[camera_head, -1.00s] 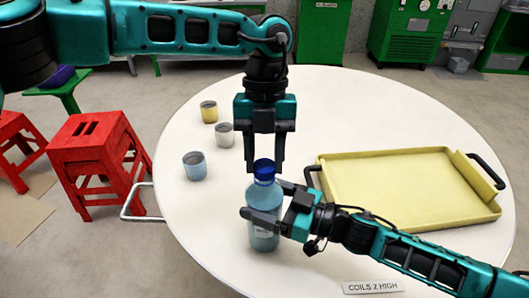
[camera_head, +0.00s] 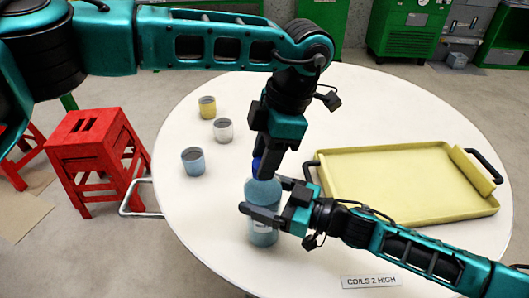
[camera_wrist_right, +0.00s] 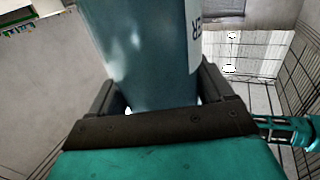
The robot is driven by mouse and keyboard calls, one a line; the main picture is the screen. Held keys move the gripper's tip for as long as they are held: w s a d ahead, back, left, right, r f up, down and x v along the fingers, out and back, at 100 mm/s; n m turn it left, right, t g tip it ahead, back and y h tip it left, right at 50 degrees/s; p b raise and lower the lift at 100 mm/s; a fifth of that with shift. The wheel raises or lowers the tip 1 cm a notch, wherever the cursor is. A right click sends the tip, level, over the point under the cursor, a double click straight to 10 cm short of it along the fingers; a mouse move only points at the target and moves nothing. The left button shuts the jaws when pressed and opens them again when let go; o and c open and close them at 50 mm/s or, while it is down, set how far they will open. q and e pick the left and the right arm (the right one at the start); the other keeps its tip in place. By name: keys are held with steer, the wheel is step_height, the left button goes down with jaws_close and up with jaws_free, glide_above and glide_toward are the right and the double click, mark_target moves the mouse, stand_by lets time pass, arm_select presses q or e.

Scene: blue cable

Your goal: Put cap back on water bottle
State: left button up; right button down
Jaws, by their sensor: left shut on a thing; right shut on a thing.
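The blue water bottle (camera_head: 263,193) stands upright near the front left of the round white table. My right gripper (camera_head: 262,200) is shut around its body from the right. In the right wrist view the bottle (camera_wrist_right: 145,50) fills the space between the fingers (camera_wrist_right: 160,100). The dark blue cap (camera_head: 256,167) is at the bottle's top, mostly hidden by my left gripper (camera_head: 264,168), which points down and is shut on it. Whether the cap sits fully on the neck cannot be seen.
A yellow tray (camera_head: 400,220) with dark handles lies to the right. A sign (camera_head: 371,282) is at the front. Red stools (camera_head: 92,160) stand left of the table.

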arm_select(q)
steer(key=m+t, duration=0.1)
steer(key=m, duration=0.2)
steer(key=m+t, duration=0.1)
steer(key=m, duration=0.3)
steer(key=shift+s+m, duration=0.15)
steer(key=shift+m, duration=0.15)
steer(key=m, duration=0.3)
steer(key=m+t+h, duration=0.1)
steer(key=m, duration=0.2)
steer(key=shift+a+m+h, duration=0.2)
steer(key=shift+m+h, duration=0.1)
steer(key=m, duration=0.3)
steer(key=m+h, duration=0.1)
steer(key=m, duration=0.2)
steer(key=shift+s+a+t+h, duration=0.1)
steer(key=shift+t+h, duration=0.2)
steer(key=shift+t, duration=0.1)
steer(key=m+h, duration=0.1)
steer(key=m, duration=0.6)
steer(key=shift+g+h, duration=0.3)
steer(key=shift+h, duration=0.1)
steer(key=o, duration=1.1)
steer(key=v, duration=1.2)
